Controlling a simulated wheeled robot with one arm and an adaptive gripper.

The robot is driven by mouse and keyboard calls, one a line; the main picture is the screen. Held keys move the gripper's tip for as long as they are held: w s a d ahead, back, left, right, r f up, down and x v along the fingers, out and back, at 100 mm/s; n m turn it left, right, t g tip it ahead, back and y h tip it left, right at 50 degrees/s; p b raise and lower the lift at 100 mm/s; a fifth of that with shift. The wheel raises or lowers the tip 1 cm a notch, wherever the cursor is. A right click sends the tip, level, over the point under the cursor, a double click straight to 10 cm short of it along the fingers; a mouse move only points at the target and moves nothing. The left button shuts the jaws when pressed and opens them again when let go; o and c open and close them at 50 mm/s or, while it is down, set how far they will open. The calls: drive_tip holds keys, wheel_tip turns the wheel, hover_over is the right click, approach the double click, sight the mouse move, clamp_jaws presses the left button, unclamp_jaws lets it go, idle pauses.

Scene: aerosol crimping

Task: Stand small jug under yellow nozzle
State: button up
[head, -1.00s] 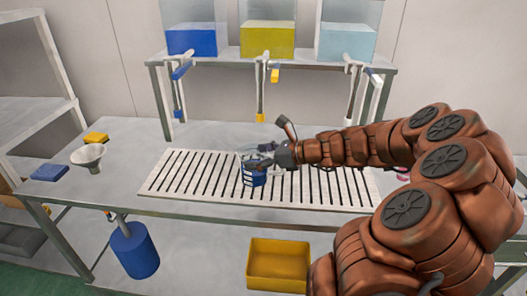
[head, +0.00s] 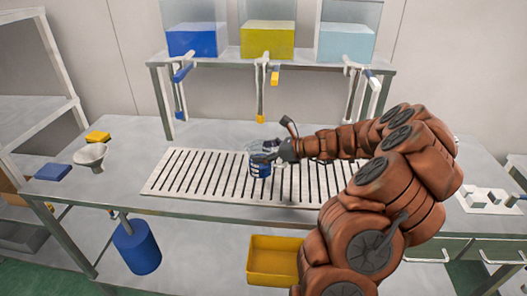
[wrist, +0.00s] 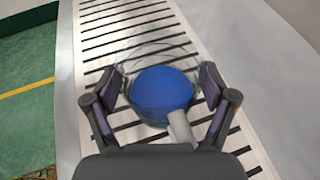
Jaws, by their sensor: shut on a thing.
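The small jug (head: 260,168) is clear, with blue in its lower part, and appears upright at the slatted drip tray (head: 190,175). My gripper (head: 268,159) is shut on it from the right. In the wrist view the jug (wrist: 160,92) shows blue inside a clear rim, between the two fingers of my gripper (wrist: 162,88). A pale handle-like part points toward the gripper. The yellow nozzle (head: 260,118) hangs from the middle tank, behind and above the jug. I cannot tell whether the jug's base touches the slats.
A blue nozzle (head: 180,115) hangs to the left. Tanks with blue (head: 192,43), yellow (head: 267,38) and pale blue (head: 345,45) liquid stand on the rack. A white funnel (head: 91,156) is at left. A yellow bin (head: 272,262) sits below. The tray's left part is clear.

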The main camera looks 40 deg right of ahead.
drive_tip(key=shift+f, duration=0.2)
drive_tip(key=shift+f, duration=0.1)
drive_tip(key=o, duration=1.2)
drive_tip(key=shift+b+v, duration=1)
drive_tip(key=shift+v, duration=5.1)
